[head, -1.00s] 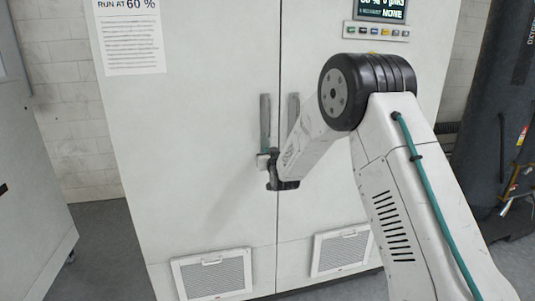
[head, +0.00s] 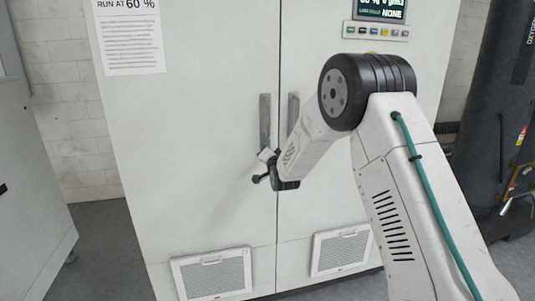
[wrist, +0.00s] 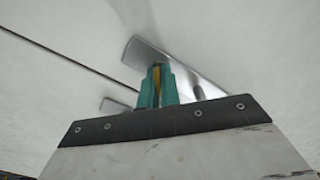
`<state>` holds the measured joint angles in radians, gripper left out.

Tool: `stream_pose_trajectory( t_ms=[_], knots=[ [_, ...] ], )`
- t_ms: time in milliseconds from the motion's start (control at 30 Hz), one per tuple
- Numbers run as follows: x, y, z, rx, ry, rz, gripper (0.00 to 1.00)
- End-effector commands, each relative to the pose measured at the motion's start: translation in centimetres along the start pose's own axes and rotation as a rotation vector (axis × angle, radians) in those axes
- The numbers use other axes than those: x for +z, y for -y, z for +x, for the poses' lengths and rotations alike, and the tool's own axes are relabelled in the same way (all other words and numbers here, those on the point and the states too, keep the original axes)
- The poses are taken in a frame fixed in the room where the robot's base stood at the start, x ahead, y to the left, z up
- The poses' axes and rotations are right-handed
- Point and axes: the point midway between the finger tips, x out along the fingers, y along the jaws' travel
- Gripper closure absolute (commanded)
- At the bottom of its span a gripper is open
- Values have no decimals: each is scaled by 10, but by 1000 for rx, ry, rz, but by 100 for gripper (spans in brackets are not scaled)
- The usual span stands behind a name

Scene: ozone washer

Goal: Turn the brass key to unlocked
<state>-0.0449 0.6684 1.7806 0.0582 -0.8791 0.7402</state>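The brass key (wrist: 157,80) shows as a narrow yellow strip between the teal fingertips of my gripper (wrist: 159,87) in the wrist view. The fingers are close together with the strip between them, and they appear shut on it. In the head view my gripper (head: 268,170) is tilted at the white cabinet's front, near the lower end of the left door handle. The key and lock are hidden there by the gripper and arm, and I cannot read the key's turn angle.
The white cabinet (head: 190,150) has two grey upright handles, left (head: 265,120) and right (head: 293,107), beside the door seam. Vent grilles (head: 212,274) sit low on the doors. A control panel (head: 376,32) is at upper right. A dark cylinder (head: 505,110) stands at right.

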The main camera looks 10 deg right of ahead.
Motion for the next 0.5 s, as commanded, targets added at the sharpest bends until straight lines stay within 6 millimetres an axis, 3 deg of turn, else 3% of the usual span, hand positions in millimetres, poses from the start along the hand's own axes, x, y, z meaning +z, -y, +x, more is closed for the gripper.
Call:
stream_pose_trajectory(
  t_ms=[500],
  knots=[
    [0,-2,0,0,-1,480,100]
  ],
)
